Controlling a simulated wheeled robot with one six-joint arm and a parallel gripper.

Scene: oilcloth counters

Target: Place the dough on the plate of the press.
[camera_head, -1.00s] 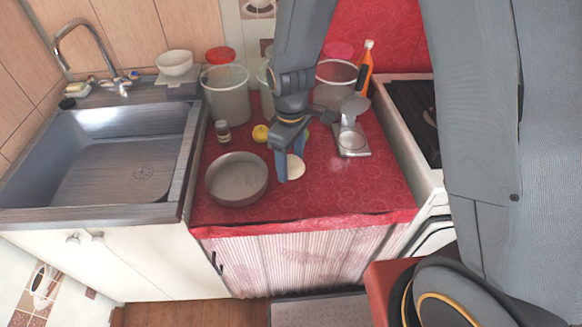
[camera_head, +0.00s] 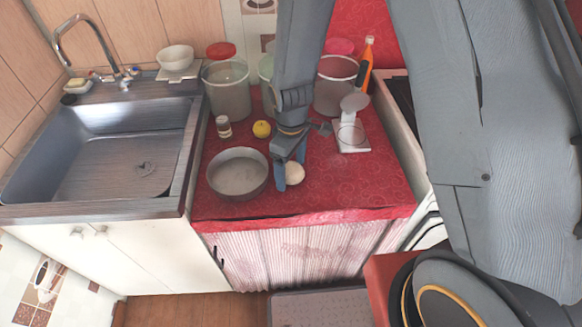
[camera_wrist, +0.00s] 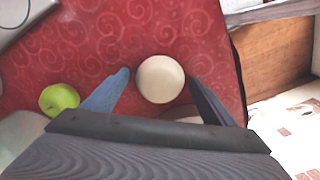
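The dough (camera_head: 296,174) is a pale round piece on the red oilcloth, right of the metal pan. In the wrist view the dough (camera_wrist: 160,79) lies between my two fingertips. My gripper (camera_head: 289,171) points down at it and is open; in the wrist view my gripper (camera_wrist: 158,78) shows a narrow gap on each side of the dough. Its height over the cloth is hard to tell. The press (camera_head: 354,150) stands behind and to the right of the dough, with its lid raised and its round plate (camera_head: 350,133) bare.
A round metal pan (camera_head: 238,174) stands just left of my gripper. A yellow fruit (camera_head: 262,129) and a small jar (camera_head: 223,126) lie behind it. A green apple (camera_wrist: 59,99) shows in the wrist view. Large containers (camera_head: 226,92) line the back. The front right cloth is clear.

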